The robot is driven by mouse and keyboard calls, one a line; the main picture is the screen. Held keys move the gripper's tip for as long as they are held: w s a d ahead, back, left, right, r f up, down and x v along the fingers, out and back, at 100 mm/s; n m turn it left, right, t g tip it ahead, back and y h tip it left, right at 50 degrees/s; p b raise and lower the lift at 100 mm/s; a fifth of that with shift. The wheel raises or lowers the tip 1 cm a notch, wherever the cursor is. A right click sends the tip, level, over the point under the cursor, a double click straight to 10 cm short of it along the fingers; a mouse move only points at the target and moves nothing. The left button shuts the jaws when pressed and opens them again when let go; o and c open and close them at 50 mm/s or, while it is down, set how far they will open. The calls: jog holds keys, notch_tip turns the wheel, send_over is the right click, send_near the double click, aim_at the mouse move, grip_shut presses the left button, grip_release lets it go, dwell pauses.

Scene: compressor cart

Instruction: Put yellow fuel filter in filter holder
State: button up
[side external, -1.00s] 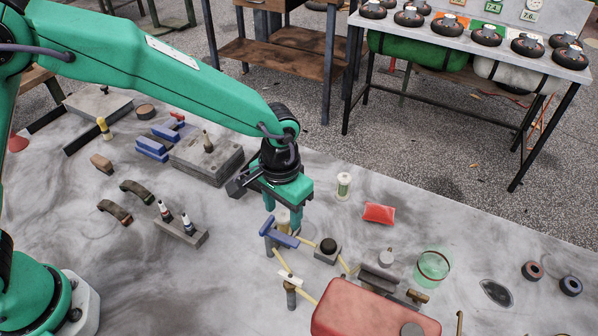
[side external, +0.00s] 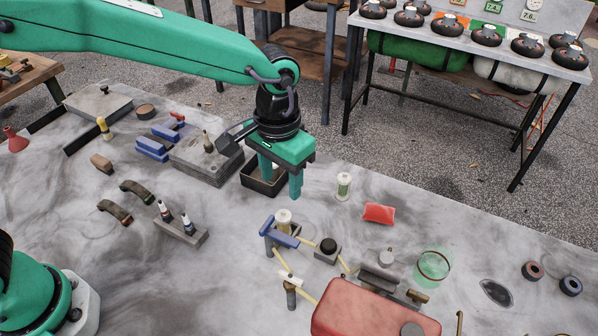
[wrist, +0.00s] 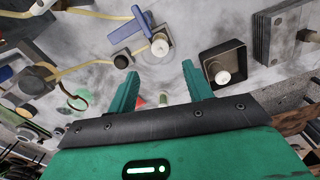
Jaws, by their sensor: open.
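A pale yellowish filter (side external: 284,217) stands upright at the blue filter holder (side external: 283,239). In the wrist view, the filter's round end (wrist: 159,47) shows beside the blue holder bar (wrist: 138,24). I cannot tell how deeply it is seated. My gripper (side external: 281,183) is above and behind the holder, apart from the filter, with its fingers open and nothing between them. The open fingers (wrist: 162,72) also show in the wrist view. A second pale cylinder (wrist: 222,77) stands in a black open box (side external: 247,177).
Pale hoses (side external: 307,242) run from the holder area past a dark-topped block (side external: 328,247). A red tank (side external: 370,309) is at the front. A white-and-green cylinder (side external: 343,186) and red packet (side external: 379,213) lie right of my gripper. A grey block (side external: 207,160) stands left.

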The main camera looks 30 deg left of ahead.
dwell(0.3)
jog(key=s+a+r+n+t, duration=0.1)
jog(key=s+a+r, duration=0.25)
jog(key=a, duration=0.35)
jog(key=s+a+r+t, duration=0.2)
jog(key=a+r, duration=0.2)
jog(key=a, duration=0.3)
jog(key=s+a+r+n+t, duration=0.1)
jog(key=s+a+r, duration=0.25)
jog(key=a, duration=0.45)
jog(key=s+a+f+t, duration=0.1)
jog(key=s+a, duration=0.4)
jog(key=s, duration=0.1)
jog(key=shift+s+n+t, duration=0.25)
jog(key=shift+n+t, duration=0.05)
jog(key=shift+c, duration=0.2)
